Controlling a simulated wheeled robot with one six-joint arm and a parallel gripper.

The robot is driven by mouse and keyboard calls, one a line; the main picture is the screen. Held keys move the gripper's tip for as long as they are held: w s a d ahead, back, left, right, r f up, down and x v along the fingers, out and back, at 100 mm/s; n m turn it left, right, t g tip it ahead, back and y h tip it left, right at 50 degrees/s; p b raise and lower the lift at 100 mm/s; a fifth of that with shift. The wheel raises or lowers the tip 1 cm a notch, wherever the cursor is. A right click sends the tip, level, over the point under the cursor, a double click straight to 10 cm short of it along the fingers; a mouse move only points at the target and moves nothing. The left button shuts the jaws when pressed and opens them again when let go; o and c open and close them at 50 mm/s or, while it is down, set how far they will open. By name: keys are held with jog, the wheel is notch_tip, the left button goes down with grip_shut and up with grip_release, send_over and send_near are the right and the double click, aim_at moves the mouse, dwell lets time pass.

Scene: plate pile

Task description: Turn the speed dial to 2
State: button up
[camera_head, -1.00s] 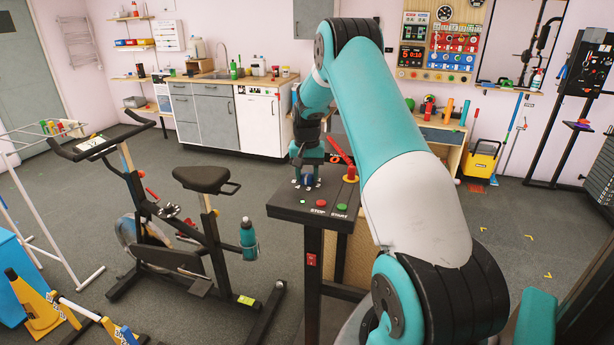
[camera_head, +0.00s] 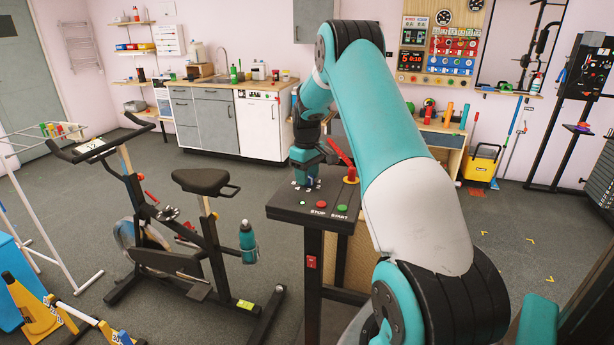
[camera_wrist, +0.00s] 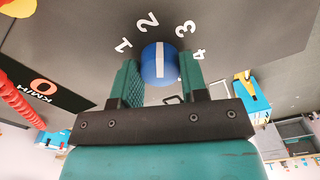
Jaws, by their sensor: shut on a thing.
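The speed dial (camera_wrist: 159,64) is a round blue knob with a white line across its face, seen in the wrist view. The numerals 1, 2, 3 and 4 arc around its upper side. The line's upper end points between the 2 (camera_wrist: 148,20) and the 3 (camera_wrist: 186,28), a little closer to the 2. My gripper (camera_wrist: 160,72) has its teal fingers on either side of the dial, shut on it. In the head view my gripper (camera_head: 305,178) is down at the black console (camera_head: 285,209), hiding much of the dial.
The console has a red STOP button (camera_head: 321,205), a green START button (camera_head: 342,208) and a red lever (camera_head: 342,155) close to my gripper. A display (camera_wrist: 43,88) reads 0 KM/H. An exercise bike (camera_head: 200,215) stands to the left.

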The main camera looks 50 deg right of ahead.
jog(key=shift+w+r+n, duration=0.1)
jog(key=shift+n, duration=1.5)
jog(key=o, duration=0.9)
jog(key=shift+o, duration=0.2)
jog(key=shift+r, duration=0.1)
notch_tip(320, 180, up, 17)
jog(key=b, duration=0.3)
jog(key=shift+a+r, duration=0.1)
